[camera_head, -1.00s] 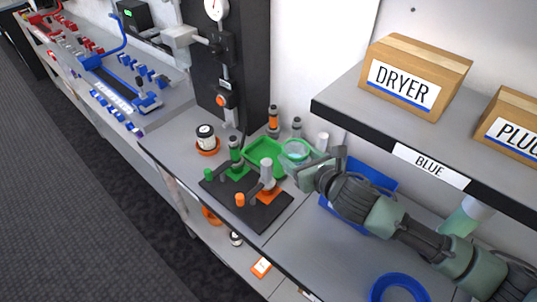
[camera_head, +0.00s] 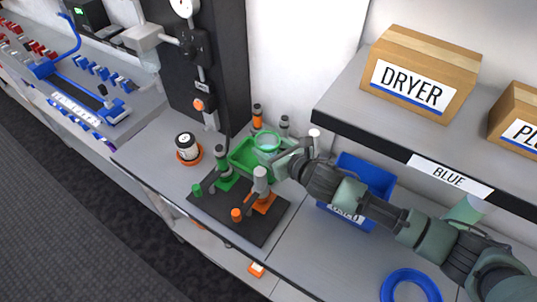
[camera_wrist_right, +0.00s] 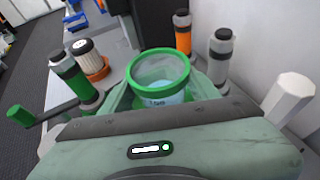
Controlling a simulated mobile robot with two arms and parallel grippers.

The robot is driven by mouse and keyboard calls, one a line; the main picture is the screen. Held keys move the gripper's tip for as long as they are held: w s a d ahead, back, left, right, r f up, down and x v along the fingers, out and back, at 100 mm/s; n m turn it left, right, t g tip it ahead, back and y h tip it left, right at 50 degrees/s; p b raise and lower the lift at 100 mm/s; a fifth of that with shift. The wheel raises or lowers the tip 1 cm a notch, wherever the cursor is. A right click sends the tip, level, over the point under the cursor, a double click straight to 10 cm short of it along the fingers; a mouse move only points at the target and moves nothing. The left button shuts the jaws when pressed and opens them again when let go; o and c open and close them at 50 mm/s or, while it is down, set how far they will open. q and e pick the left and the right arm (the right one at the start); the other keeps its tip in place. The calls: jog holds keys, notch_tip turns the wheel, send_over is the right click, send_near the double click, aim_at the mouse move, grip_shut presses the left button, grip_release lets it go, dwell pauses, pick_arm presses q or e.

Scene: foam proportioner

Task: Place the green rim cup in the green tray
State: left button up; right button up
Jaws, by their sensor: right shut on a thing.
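The clear cup with a green rim (camera_head: 267,141) is held in my right gripper (camera_head: 278,148). It is upright, over the right and back part of the green tray (camera_head: 241,162). In the right wrist view the cup (camera_wrist_right: 158,75) sits between the fingers, with green tray surface showing around it. I cannot tell whether its base touches the tray floor. My left gripper is out of view.
A black plate (camera_head: 225,205) with green and orange valve stands is in front of the tray. An orange-bodied bottle (camera_head: 257,117) and a grey one (camera_head: 284,124) stand behind. A blue bin (camera_head: 365,180) and the overhanging shelf (camera_head: 400,150) are right.

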notch_tip(320, 180, down, 4)
jog(key=shift+w+a+r, duration=0.15)
jog(key=shift+r, duration=0.05)
jog(key=shift+f, duration=0.35)
jog(key=o, duration=1.4)
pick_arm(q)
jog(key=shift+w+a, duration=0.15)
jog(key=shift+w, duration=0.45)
pick_arm(e)
jog(key=shift+o, duration=0.2)
